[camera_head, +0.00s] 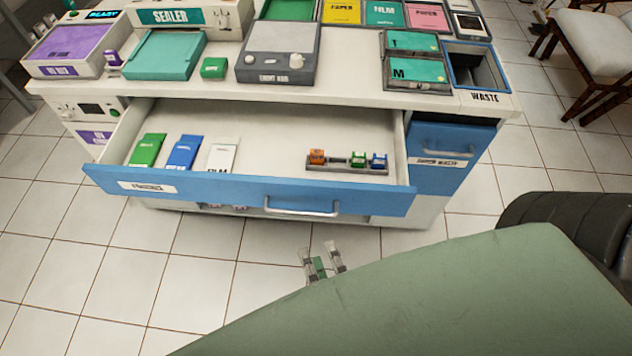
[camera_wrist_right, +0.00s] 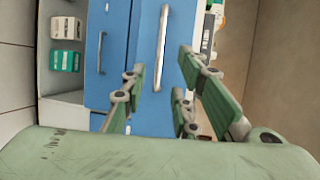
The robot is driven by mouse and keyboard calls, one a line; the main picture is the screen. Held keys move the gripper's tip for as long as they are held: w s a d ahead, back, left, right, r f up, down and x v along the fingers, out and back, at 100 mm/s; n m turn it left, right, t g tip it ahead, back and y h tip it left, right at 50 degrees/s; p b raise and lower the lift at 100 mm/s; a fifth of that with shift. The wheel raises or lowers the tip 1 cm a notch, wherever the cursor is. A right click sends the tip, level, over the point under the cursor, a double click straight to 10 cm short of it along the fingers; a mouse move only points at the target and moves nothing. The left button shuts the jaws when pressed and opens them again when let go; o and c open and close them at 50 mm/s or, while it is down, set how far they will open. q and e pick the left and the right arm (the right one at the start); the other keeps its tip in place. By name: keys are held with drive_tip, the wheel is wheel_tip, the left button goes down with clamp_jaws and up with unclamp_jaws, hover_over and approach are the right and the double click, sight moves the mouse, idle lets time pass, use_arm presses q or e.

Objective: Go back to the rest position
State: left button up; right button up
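My right gripper (camera_head: 320,262) hangs in front of the cabinet, past the edge of my large green arm link. In the right wrist view my right gripper (camera_wrist_right: 160,95) has its green fingers spread apart with nothing between them. Beyond them are the blue cabinet front (camera_wrist_right: 122,62) and a metal handle (camera_wrist_right: 162,48). My left gripper is in neither view.
The blue-fronted drawer (camera_head: 245,194) stands pulled out, holding green, blue and white packets and a small rack (camera_head: 345,168). The white worktop (camera_head: 350,75) carries a sealer (camera_head: 170,17), trays and a waste bin (camera_head: 475,68). Tiled floor (camera_head: 190,270) is clear in front.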

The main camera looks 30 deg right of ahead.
drive_tip(key=shift+f, duration=0.1)
idle(0.4)
drive_tip(key=s+a+f+n+g+y, duration=0.1)
drive_tip(key=f+n+g+y, duration=0.1)
drive_tip(key=f+n, duration=0.5)
drive_tip(key=s+a+f+n+g+y, duration=0.1)
drive_tip(key=s+f+n+g+y, duration=0.15)
drive_tip(key=f, duration=0.85)
drive_tip(key=a+f+n+g+y, duration=0.1)
drive_tip(key=a+f+n+y, duration=0.1)
drive_tip(key=f+n, duration=0.6)
drive_tip(key=s+d+f+n+g+h, duration=0.1)
drive_tip(key=s+d+f+n+g, duration=0.2)
drive_tip(key=s+d+f, duration=0.4)
drive_tip(key=s+d+f+n+g+h, duration=0.2)
drive_tip(key=s+d+f+g, duration=0.4)
drive_tip(key=f, duration=0.6)
drive_tip(key=shift+s+d+n, duration=0.6)
drive_tip(key=shift+s+n, duration=0.05)
drive_tip(key=shift+s, duration=0.35)
